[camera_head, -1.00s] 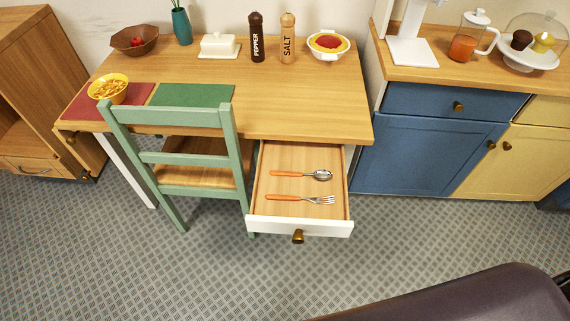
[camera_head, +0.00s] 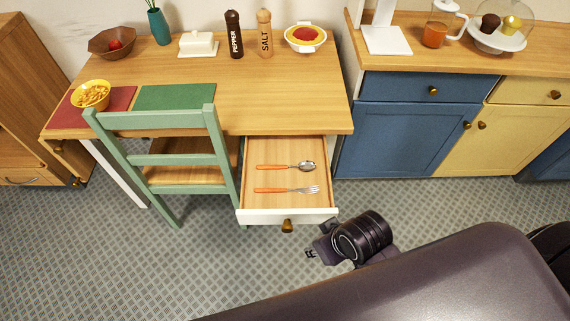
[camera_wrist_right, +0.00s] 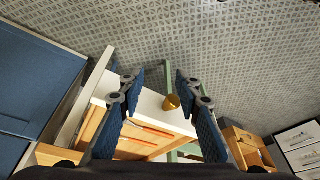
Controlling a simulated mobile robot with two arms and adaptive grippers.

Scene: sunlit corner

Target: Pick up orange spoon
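The orange spoon (camera_head: 286,167) lies flat in the open drawer (camera_head: 262,200) under the table, orange handle to the left and metal bowl to the right. An orange-handled fork (camera_head: 286,190) lies parallel, nearer the drawer front. My right gripper (camera_head: 311,253) is in front of the drawer's right corner, apart from it and holding nothing. In the right wrist view its two fingers (camera_wrist_right: 160,70) are spread open, with the drawer front and an orange handle (camera_wrist_right: 150,130) beyond them; I cannot tell which utensil that is. My left gripper is not in view.
A green chair (camera_head: 150,118) stands directly left of the drawer. The drawer's brass knob (camera_head: 288,226) sticks out in front. Blue cabinets (camera_head: 400,135) stand to the right. The table (camera_head: 270,100) overhangs the drawer's back. Patterned floor is free in front.

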